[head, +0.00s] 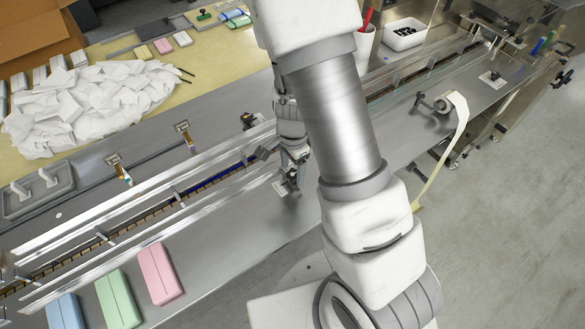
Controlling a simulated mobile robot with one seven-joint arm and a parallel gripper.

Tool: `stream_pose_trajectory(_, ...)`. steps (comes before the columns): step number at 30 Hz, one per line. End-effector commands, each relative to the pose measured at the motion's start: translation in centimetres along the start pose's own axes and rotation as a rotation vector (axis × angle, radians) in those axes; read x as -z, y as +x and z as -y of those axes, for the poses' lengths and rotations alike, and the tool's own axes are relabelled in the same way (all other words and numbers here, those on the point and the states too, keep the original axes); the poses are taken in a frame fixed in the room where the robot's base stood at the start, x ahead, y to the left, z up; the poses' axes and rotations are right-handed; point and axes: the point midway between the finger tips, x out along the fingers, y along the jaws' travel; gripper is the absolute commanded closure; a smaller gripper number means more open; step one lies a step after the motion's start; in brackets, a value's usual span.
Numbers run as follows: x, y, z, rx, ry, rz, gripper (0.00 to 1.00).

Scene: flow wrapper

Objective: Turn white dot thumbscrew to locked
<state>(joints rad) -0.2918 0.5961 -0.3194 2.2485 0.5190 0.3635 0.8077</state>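My gripper (293,172) points down at the near side of the conveyor channel, partly covered by my own arm. Its fingers are small and dark here, and I cannot tell whether they are open or shut. Just below and left of it a small pale label plate (279,187) lies on the metal deck. Any thumbscrew at that plate is hidden or too small to make out, and I see no white dot there. Another plate with a small dark knob (494,76) is at the far right of the deck. I cannot tell which screw bears the white dot.
Metal guide rails (150,205) run along the deck. Blue, green and pink packs (160,273) lie at the front left. A pile of white wrappers (90,100) and a grey tray (40,192) are at left.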

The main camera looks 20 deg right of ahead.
Motion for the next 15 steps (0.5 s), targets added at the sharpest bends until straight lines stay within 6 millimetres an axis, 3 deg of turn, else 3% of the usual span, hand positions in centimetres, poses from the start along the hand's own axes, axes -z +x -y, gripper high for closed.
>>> stream_pose_trajectory(8, 0.0, -0.7, 0.0, 0.001, -0.002, -0.001, 0.23)
stream_pose_trajectory(15, -0.1, -5.5, 0.1, 0.005, -0.004, 0.0, 0.23)
